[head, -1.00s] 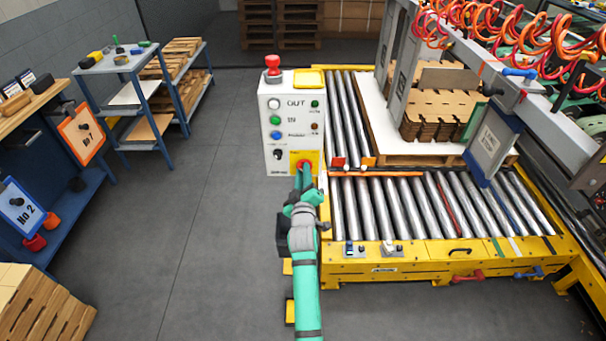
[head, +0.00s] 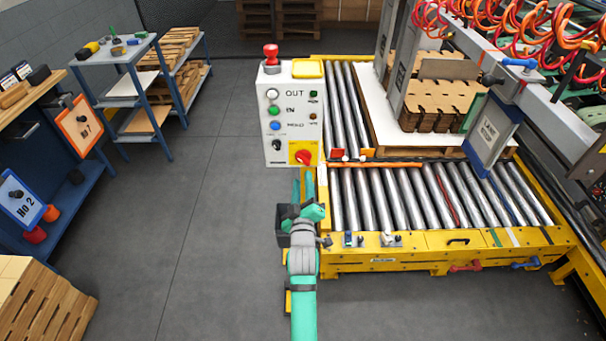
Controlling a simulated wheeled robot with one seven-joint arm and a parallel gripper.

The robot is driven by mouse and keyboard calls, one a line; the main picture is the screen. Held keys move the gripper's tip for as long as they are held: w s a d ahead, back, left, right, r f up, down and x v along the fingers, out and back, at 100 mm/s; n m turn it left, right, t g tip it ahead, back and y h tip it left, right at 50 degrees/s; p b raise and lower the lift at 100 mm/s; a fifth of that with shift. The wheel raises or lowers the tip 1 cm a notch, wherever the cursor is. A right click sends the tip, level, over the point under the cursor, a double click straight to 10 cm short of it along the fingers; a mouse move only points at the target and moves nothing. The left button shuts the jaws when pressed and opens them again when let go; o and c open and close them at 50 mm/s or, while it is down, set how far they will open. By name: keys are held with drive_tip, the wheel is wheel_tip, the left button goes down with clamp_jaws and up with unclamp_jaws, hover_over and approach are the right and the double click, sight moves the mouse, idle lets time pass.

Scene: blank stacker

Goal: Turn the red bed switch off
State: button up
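The red switch (head: 303,157) is a rotary knob on a yellow plate at the lower right of the white control box (head: 270,146). Its grip looks slanted, but it is small and I cannot read its position marks. My gripper (head: 303,178) is just below and in front of the switch, apart from it. Its two teal fingers point toward the box with a narrow gap between them, and nothing shows in the gap. The whole knob is in sight.
Grey floor (head: 190,230) is free on the left.

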drive_tip(key=shift+s+a, duration=0.1)
drive_tip(key=shift+s, duration=0.9)
drive_tip(key=shift+w, duration=0.1)
drive_tip(key=s+a+f+m, duration=0.15)
drive_tip(key=s+f, duration=0.25)
drive_tip(key=s, duration=0.5)
drive_tip(key=s+f+m+g, duration=0.1)
drive_tip(key=s+f+m, duration=0.15)
drive_tip(key=s, duration=0.65)
drive_tip(key=s+a+f+m, duration=0.15)
drive_tip(key=s+f, duration=0.25)
drive_tip(key=s, duration=0.4)
drive_tip(key=s+d+r+m, duration=0.1)
drive_tip(key=s+r+m, duration=0.1)
drive_tip(key=s, duration=0.9)
drive_tip(key=s+d+r+m+g, duration=0.1)
drive_tip(key=s+d+r, duration=0.1)
drive_tip(key=s, duration=1)
drive_tip(key=shift+s+r+m+g, duration=0.15)
drive_tip(key=shift+r+m+g, duration=0.2)
drive_tip(key=shift+r, duration=0.25)
drive_tip(key=shift+s, duration=0.1)
